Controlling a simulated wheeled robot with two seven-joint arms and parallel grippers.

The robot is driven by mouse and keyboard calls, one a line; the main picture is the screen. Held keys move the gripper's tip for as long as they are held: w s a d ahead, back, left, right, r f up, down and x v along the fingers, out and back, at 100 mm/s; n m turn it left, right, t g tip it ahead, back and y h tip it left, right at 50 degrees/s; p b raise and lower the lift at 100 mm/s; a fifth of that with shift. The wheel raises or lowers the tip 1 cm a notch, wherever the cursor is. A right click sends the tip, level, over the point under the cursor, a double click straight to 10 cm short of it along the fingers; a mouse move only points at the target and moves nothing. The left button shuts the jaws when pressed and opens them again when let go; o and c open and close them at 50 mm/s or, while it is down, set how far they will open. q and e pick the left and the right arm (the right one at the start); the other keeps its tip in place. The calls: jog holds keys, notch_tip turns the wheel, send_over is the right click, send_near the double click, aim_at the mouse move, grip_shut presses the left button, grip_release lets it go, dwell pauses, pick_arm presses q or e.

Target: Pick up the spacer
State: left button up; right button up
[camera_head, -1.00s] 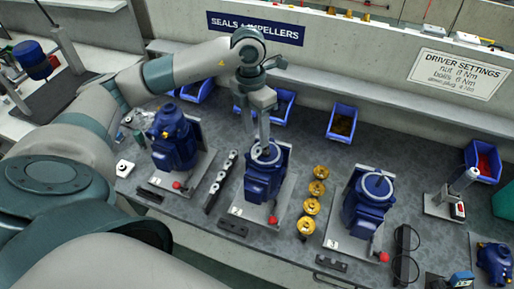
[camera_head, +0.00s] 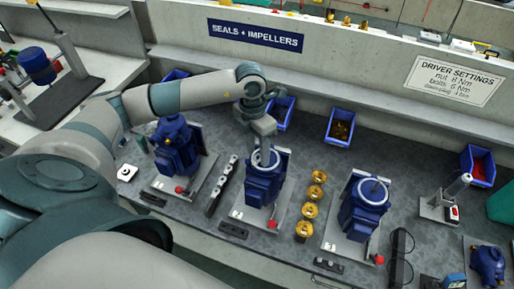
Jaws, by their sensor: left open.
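My left gripper (camera_head: 265,160) points down over the round top opening of the middle blue pump (camera_head: 262,187), marked 2. Its jaws are open, and the fingertips are at or just inside the pale ring of the opening; the exact depth cannot be told. I cannot pick out the spacer with certainty. Small light ring-like parts sit on a dark rack (camera_head: 219,190) left of the middle pump, and any part inside the opening is hidden by the fingers. My right gripper is not in view.
Blue pumps stand left (camera_head: 175,150) and right (camera_head: 364,208) on pale plates. Several brass impellers (camera_head: 311,210) stand in a row between the middle and right pumps. Blue bins (camera_head: 340,127) line the back wall. A bottle stand (camera_head: 440,205) is at right.

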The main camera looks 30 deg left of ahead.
pick_arm(q)
jog(key=shift+f, duration=0.5)
grip_shut()
